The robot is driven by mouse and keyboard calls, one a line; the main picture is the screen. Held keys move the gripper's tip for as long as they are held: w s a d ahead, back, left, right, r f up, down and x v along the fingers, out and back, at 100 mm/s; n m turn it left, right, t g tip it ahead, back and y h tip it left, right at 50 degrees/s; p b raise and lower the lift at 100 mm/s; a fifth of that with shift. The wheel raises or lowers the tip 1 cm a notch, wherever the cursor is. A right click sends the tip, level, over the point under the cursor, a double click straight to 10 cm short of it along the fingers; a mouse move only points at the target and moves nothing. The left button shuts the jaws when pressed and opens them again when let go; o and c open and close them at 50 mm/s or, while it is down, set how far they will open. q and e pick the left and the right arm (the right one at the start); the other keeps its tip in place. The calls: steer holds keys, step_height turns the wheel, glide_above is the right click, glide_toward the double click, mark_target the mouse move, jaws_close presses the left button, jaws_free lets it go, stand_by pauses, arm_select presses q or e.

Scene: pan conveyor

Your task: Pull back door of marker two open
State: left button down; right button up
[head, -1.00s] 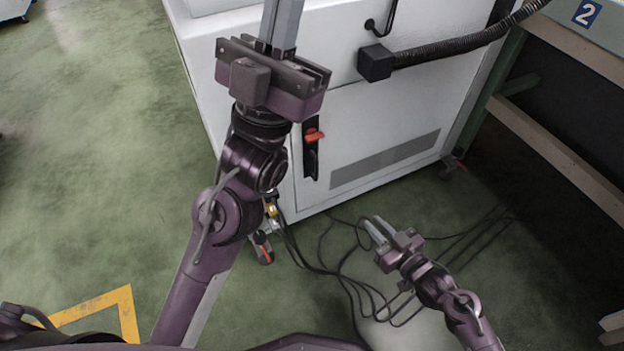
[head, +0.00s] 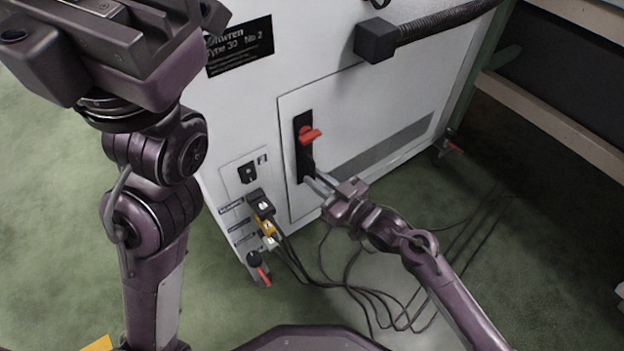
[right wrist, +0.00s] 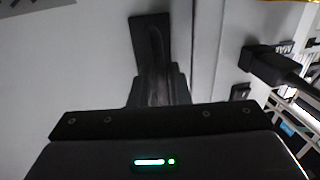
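The back door (head: 390,115) is a light panel in the lower white cabinet, flush with it and apparently closed. A black upright handle plate (head: 304,130) with a red lever (head: 309,135) sits at its left edge. My right gripper (head: 316,181) is at the plate's lower end, its two fingers apart. In the right wrist view, the fingers (right wrist: 157,88) stand on both sides of the dark handle (right wrist: 153,45); whether they touch it is unclear. My left gripper (head: 125,35) is large at the upper left, its fingertips outside the frame.
A black label (head: 240,46) reads "Type 30 No 2". Plugs (head: 266,224) and a red-ended caster (head: 259,268) are at the cabinet's lower left. Loose cables (head: 370,295) lie on the green floor. A ribbed hose (head: 445,22) runs above the door; a bench beam (head: 555,125) stands right.

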steer(key=shift+x, duration=0.9)
jaws_close()
